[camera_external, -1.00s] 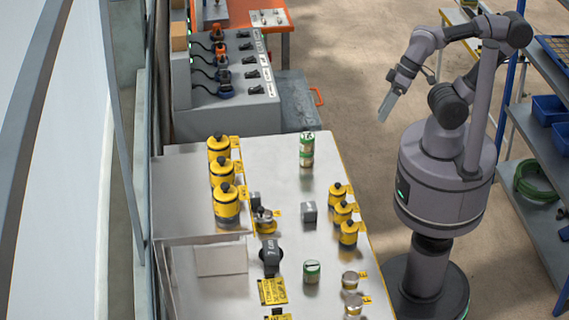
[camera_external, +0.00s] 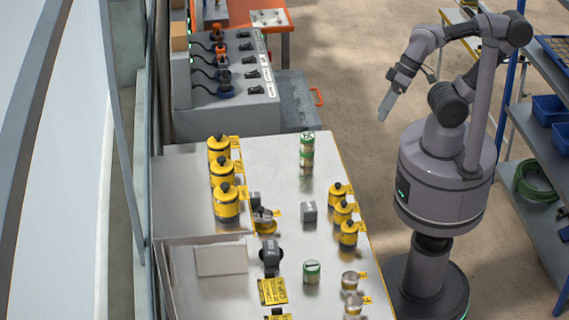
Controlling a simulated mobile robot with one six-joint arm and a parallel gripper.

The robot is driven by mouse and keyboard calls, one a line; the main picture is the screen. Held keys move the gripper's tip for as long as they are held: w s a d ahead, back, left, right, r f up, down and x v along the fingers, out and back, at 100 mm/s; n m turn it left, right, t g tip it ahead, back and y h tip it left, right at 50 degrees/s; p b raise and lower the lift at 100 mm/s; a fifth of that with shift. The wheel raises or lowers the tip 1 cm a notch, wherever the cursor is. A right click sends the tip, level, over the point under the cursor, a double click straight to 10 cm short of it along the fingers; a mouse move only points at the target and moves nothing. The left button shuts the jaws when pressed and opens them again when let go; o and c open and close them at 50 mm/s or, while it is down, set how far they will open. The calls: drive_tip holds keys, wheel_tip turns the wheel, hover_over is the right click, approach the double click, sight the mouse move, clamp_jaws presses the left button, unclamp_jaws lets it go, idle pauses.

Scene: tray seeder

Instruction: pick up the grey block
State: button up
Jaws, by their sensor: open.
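A small grey block (camera_external: 309,211) sits on the light metal table (camera_external: 285,165), near its middle, left of several yellow canisters. A second small dark grey piece (camera_external: 254,200) stands farther left, partly behind a yellow-based part. My gripper (camera_external: 383,115) hangs in the air beyond the table's right edge, pointing down and left. It is up and to the right of the grey block, well apart from it. It is open, with nothing seen between the fingers, though they are small here.
Yellow canisters (camera_external: 342,211) stand right of the block, larger yellow ones (camera_external: 227,202) on the left. Green-white cans (camera_external: 306,150) stand at the back and a green can (camera_external: 312,272) in front. A dark knob (camera_external: 270,256) stands front left.

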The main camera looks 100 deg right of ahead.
drive_tip(key=n+g+h+b, duration=0.2)
drive_tip(key=n+g, duration=0.4)
drive_tip(key=n, duration=1.6)
hover_over(309, 206)
wheel_tip(309, 206, down, 24)
drive_tip(key=shift+w+a+r, duration=0.1)
drive_tip(key=shift+w+r, duration=0.05)
drive_tip(key=shift+r, duration=0.1)
drive_tip(key=f+b, duration=0.1)
drive_tip(key=f, duration=0.2)
drive_tip(key=f+b, duration=0.2)
drive_tip(key=f, duration=0.1)
drive_tip(key=shift+s, duration=0.2)
drive_tip(key=shift+r, duration=0.2)
drive_tip(key=shift+c, duration=1)
clamp_jaws()
